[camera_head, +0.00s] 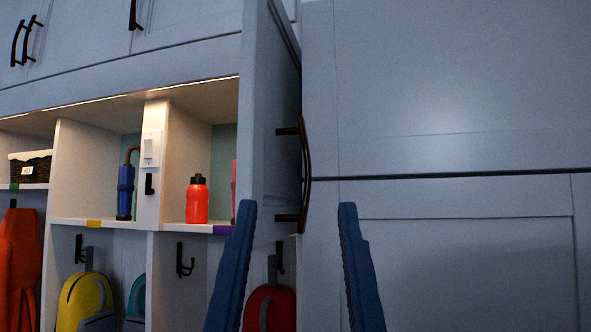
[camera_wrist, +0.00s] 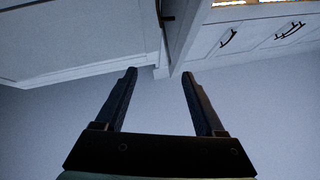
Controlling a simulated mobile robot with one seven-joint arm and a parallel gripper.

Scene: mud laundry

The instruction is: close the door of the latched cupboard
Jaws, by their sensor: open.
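The cupboard door (camera_head: 264,110) stands open in the head view, jutting out and seen at a steep angle. A dark bar handle (camera_head: 306,160) is fixed on its right-facing side. The door also shows nearly edge-on in the wrist view (camera_wrist: 181,38), above the fingertips. My gripper (camera_head: 297,206) is open and empty. In the head view its two fingers appear on either side of the door's lower part and handle. It also shows open in the wrist view (camera_wrist: 159,73). I cannot tell whether a finger touches the door. The cupboard's inside and the latch cannot be made out.
Bags hang below, including a yellow backpack (camera_head: 85,302) and a red bag (camera_head: 269,308). Flat grey cabinet fronts (camera_head: 450,90) fill the right.

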